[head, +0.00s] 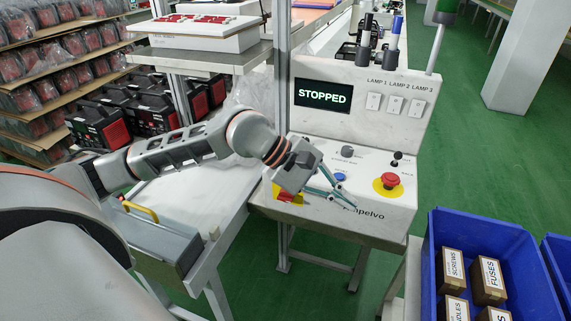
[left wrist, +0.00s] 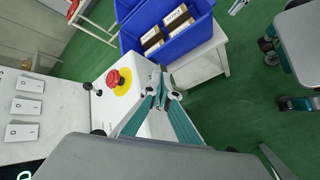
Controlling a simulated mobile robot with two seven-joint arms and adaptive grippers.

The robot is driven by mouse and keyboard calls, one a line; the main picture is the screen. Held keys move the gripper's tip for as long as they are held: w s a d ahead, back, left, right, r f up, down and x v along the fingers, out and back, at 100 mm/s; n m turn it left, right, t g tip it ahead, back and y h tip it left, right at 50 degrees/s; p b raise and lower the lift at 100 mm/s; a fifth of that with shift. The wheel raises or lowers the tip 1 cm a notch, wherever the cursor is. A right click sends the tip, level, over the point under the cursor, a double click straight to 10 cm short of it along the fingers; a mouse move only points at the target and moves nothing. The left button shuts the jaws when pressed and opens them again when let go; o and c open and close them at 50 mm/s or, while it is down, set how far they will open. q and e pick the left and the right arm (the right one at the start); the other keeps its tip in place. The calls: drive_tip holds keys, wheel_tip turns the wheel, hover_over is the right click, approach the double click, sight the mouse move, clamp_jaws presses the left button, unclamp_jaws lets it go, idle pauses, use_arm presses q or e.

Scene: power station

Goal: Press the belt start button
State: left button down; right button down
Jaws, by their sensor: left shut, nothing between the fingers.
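The control box (head: 300,150) has a screen (head: 323,96) that reads "STOPPED". Its sloped panel carries a small blue button (head: 340,177), a dark knob (head: 347,151) and a red mushroom button (head: 391,179) on a yellow disc. The mushroom button also shows in the left wrist view (left wrist: 113,78). I cannot read which control is the belt start button. My left gripper (head: 343,197) is shut and empty, just above the panel, its teal fingers beside the blue button and left of the mushroom button. I cannot tell whether it touches the panel.
A black toggle lever (head: 397,158) stands above the mushroom button. A red-and-yellow switch (head: 290,194) is partly hidden by my gripper. Lamp switches (head: 395,104) line the upright face. A blue bin (head: 436,270) with labelled boxes stands at the right. A metal post (head: 281,60) rises left.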

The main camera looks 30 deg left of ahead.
use_arm(q)
drive_tip(key=w+a+r+m+t+y, duration=0.1)
drive_tip(key=w+a+r+y, duration=0.1)
drive_tip(key=a, duration=0.5)
drive_tip(key=w+a+r+m+t+y, duration=0.1)
drive_tip(key=w+a+r+t+y, duration=0.1)
drive_tip(key=a, duration=0.5)
drive_tip(key=w+a+r+m+t+y, duration=0.1)
drive_tip(key=w+a+r+m+y, duration=0.1)
drive_tip(key=a, duration=0.5)
wheel_tip(320, 180, up, 2)
drive_tip(key=w+y, duration=0.1)
drive_tip(key=y, duration=0.1)
drive_tip(key=shift+w+r+t+y+b, duration=0.2)
drive_tip(key=shift+t+y+b, duration=0.1)
drive_tip(key=shift+y, duration=0.1)
use_arm(e)
drive_tip(key=shift+w+f, duration=0.1)
drive_tip(key=shift+f, duration=0.05)
